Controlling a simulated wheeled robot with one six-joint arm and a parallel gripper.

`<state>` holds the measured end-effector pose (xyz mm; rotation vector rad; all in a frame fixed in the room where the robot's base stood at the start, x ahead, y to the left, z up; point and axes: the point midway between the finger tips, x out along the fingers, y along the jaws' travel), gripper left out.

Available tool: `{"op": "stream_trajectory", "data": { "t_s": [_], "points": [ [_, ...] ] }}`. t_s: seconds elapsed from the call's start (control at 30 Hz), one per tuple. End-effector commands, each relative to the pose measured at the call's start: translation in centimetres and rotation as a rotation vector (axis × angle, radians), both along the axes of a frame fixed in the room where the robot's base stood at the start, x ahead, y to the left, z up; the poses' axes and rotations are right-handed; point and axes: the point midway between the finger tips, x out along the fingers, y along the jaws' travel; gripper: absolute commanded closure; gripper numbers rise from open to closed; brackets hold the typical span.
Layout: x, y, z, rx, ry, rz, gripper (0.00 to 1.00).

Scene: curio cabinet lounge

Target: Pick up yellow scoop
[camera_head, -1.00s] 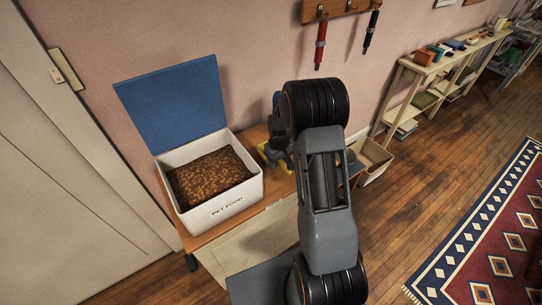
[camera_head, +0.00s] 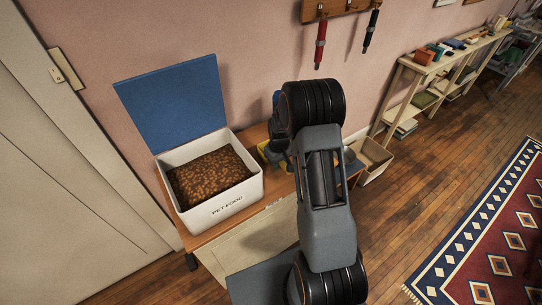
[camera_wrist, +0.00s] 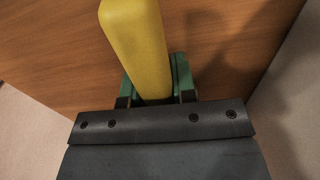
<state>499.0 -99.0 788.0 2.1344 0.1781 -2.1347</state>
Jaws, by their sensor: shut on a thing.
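The yellow scoop (camera_wrist: 137,45) fills the upper middle of the wrist view, above the brown wooden cabinet top (camera_wrist: 60,50). My gripper (camera_wrist: 157,85) is shut on it, with a green finger on either side of the yellow part. In the head view, a little of the yellow scoop (camera_head: 264,150) shows to the right of the pet food bin, beside my dark gripper (camera_head: 276,153). My arm hides most of the scoop there. I cannot tell whether the scoop still touches the cabinet top.
A white pet food bin (camera_head: 240,195) with its blue lid (camera_head: 175,105) raised stands on the cabinet's left, full of brown kibble (camera_head: 208,175). A cardboard box (camera_head: 371,163) is on the floor to the right. Red (camera_head: 320,42) and black (camera_head: 371,35) tools hang on the wall.

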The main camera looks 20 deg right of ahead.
Motion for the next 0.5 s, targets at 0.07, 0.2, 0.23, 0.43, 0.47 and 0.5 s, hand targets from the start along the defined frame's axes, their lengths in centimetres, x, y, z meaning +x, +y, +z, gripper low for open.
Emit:
{"op": "stream_trajectory", "data": {
  "t_s": [0.07, 0.2, 0.23, 0.43, 0.47, 0.5],
  "points": [
    [0.0, 0.0, 0.0, 0.0, -0.001, 0.0, 0.99],
    [0.0, 0.0, 0.1, 0.0, -0.001, 0.0, 0.99],
    [0.0, 0.0, 0.2, 0.0, -0.001, 0.0, 0.99],
    [0.1, 0.0, 2.6, -0.001, -0.006, 0.0, 0.99],
    [0.1, 0.0, 3.1, -0.001, -0.005, 0.0, 0.99],
    [0.1, 0.0, 3.9, -0.002, -0.006, 0.0, 0.99]
  ]
}}
